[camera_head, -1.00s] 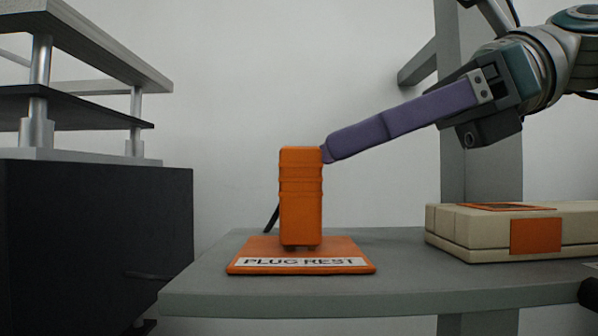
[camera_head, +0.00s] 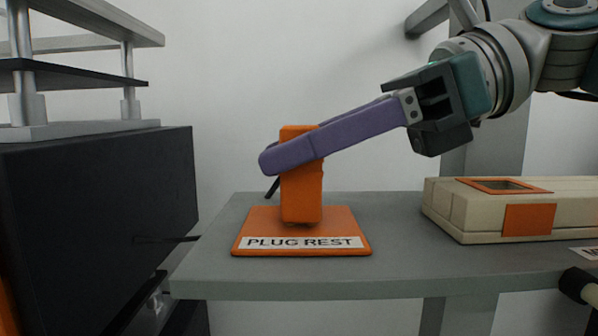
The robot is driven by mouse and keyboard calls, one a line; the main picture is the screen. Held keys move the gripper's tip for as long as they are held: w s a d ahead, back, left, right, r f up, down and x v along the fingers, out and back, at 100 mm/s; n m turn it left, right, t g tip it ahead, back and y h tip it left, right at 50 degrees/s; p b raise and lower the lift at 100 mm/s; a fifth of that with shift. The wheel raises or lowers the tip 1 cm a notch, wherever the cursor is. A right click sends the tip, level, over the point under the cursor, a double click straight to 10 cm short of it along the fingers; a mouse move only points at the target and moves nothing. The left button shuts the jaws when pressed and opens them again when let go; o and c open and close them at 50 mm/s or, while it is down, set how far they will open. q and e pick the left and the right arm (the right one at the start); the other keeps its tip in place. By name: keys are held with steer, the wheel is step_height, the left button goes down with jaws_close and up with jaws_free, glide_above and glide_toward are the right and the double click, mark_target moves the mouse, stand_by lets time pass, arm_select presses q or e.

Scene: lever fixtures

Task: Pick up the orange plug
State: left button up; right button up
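The orange plug (camera_head: 301,198) stands upright on the orange plug rest (camera_head: 345,222), which bears a "PLUG REST" label and lies on a grey table. My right gripper (camera_head: 270,153) comes in from the right, its long purple fingers sloping down to the left. The near finger crosses in front of the plug's upper half, and its tip reaches past the plug's left side. Part of the far finger shows behind the plug. I cannot tell whether the fingers press on the plug. My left gripper is not in view.
A beige box (camera_head: 465,212) with orange panels sits on the grey table (camera_head: 400,262) at the right. A dark cabinet (camera_head: 95,215) with metal shelving on top stands at the left. The table between rest and box is clear.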

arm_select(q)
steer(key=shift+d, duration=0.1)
arm_select(e)
jaws_close()
